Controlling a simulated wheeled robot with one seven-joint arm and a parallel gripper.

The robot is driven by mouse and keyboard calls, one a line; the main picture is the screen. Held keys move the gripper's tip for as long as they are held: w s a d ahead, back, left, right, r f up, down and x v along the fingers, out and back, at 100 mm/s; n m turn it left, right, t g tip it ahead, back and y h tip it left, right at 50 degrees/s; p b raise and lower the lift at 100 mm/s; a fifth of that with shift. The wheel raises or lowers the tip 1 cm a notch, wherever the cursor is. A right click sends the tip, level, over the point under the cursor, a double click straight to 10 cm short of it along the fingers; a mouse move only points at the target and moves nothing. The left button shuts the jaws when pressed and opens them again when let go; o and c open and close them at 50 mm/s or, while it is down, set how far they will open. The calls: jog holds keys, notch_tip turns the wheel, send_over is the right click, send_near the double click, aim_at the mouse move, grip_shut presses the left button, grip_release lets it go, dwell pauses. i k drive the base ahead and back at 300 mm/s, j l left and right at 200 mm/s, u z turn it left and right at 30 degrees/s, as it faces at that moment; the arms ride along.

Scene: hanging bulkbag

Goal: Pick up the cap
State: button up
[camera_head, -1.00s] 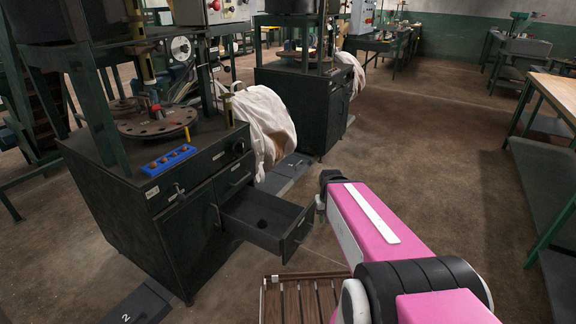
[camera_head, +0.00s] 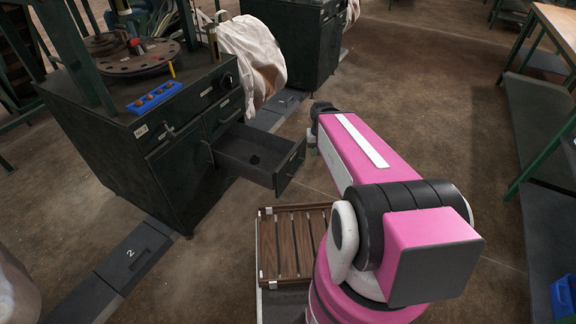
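A small dark round thing (camera_head: 255,159), perhaps the cap, lies on the floor of an open drawer (camera_head: 234,160). It is too small and dark to make out for sure. The drawer is pulled out from the front of a dark green cabinet (camera_head: 130,165). My pink arm reaches forward to the right of the drawer. Its far end stops at a dark joint, with a little grey part below it. My gripper is not visible, so its fingers and anything in them are hidden.
A blue tray (camera_head: 154,98) with several small brown things sits on the cabinet top, near a round metal plate (camera_head: 136,56). A white bag (camera_head: 254,58) hangs behind the cabinet. A green-legged workbench (camera_head: 544,140) stands at right. Brown floor between is open.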

aim_at(254, 160)
jog(key=i+l+u, duration=0.1)
jog(key=u, duration=0.65)
jog(key=i, duration=0.1)
